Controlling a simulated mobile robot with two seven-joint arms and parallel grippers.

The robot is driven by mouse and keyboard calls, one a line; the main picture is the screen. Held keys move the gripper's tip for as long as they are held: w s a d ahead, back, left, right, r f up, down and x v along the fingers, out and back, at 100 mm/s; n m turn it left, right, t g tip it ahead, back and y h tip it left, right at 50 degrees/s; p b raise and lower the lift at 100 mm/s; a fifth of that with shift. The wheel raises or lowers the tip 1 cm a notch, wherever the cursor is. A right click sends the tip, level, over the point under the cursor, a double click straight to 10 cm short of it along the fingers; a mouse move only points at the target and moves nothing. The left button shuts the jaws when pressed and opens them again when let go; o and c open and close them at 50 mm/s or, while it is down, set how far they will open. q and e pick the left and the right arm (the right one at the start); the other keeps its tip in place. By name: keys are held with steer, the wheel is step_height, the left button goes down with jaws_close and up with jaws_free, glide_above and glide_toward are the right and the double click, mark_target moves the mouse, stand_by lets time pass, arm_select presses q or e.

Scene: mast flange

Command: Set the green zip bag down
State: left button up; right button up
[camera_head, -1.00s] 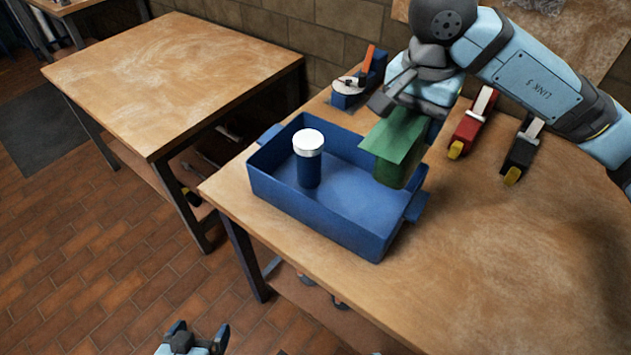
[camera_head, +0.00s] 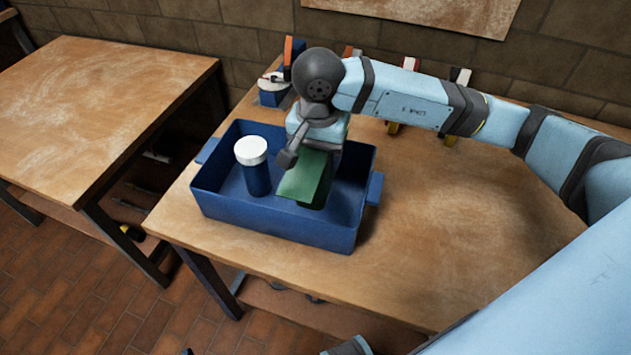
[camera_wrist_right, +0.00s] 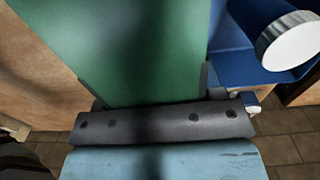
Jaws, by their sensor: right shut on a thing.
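The green zip bag (camera_head: 305,180) is in my right gripper (camera_head: 312,150), which is shut on its upper part. The bag hangs inside the outline of the blue crate (camera_head: 270,228), in its right half. Whether its bottom touches the crate floor is hidden. In the right wrist view the bag (camera_wrist_right: 140,50) fills the upper middle, and the crate (camera_wrist_right: 240,68) shows at its right. Only a small dark tip at the bottom edge of the head view seems to be my left gripper (camera_head: 187,352); its jaws cannot be made out.
A dark blue bottle with a white lid (camera_head: 253,165) stands in the crate's left half, left of the bag. A blue clamp-like tool (camera_head: 273,92) and other tools stand behind the crate. The wooden table (camera_head: 450,220) is clear at the right. Another table (camera_head: 90,100) stands left across a gap.

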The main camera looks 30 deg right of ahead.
mark_target(320, 158)
step_height(320, 158, down, 4)
steer(key=shift+r, duration=0.1)
step_height(320, 158, down, 4)
steer(key=shift+r, duration=0.1)
steer(key=shift+f, duration=0.3)
steer(key=shift+f+b, duration=0.25)
steer(key=shift+b, duration=0.2)
steer(key=o, duration=1)
steer(key=shift+r, duration=0.1)
steer(key=shift+r, duration=0.1)
